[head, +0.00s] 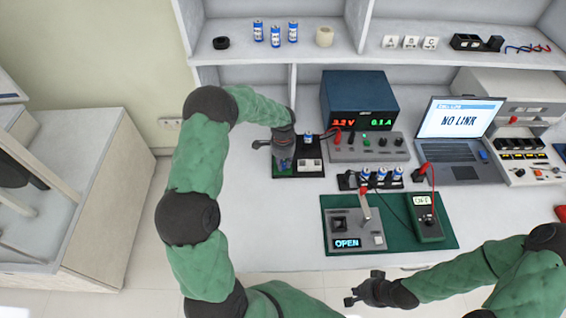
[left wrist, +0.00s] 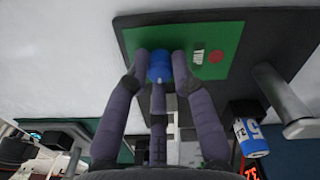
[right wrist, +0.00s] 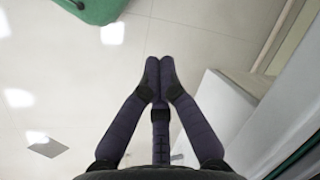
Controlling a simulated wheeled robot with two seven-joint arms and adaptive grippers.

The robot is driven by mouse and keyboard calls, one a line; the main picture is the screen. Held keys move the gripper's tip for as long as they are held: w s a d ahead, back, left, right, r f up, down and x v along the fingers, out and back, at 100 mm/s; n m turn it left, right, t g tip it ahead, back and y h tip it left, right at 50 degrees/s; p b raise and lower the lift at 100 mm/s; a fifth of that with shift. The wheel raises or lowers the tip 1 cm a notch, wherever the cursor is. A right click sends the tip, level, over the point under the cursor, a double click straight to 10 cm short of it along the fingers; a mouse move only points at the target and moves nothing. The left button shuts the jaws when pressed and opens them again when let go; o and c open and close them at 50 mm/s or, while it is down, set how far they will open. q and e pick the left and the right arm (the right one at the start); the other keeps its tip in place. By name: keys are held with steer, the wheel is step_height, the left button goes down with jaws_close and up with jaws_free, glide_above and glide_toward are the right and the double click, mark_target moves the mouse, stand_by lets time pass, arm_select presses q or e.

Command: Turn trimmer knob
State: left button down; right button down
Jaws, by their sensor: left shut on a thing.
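The blue trimmer knob (left wrist: 160,66) stands on a green board (left wrist: 228,38) on a dark base. Beside it on the board are a small "TRIP" label (left wrist: 198,57) and a red round spot (left wrist: 215,57). My left gripper (left wrist: 161,58) is shut on the knob, with fingers on both sides of it. In the head view my left gripper (head: 283,140) reaches down over the dark base (head: 300,171) at the left of the bench and mostly hides the knob. My right gripper (right wrist: 158,62) is shut and empty above the floor; it also shows low in the head view (head: 352,295).
A battery (head: 308,136) stands close beside my left gripper. The power supply (head: 360,100) reads 3.2 V and 0.1 A. A laptop (head: 459,125) shows "NO LINK". A green mat (head: 440,212) holds an "OPEN" box (head: 352,230) and a meter (head: 426,222). Bare bench lies left of the mat.

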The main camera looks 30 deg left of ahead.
mark_target(283, 164)
arm_select(q)
steer(key=c, duration=1.1)
jaws_free()
steer(key=shift+o, duration=0.2)
step_height(283, 164, up, 12)
steer(key=shift+w, duration=0.1)
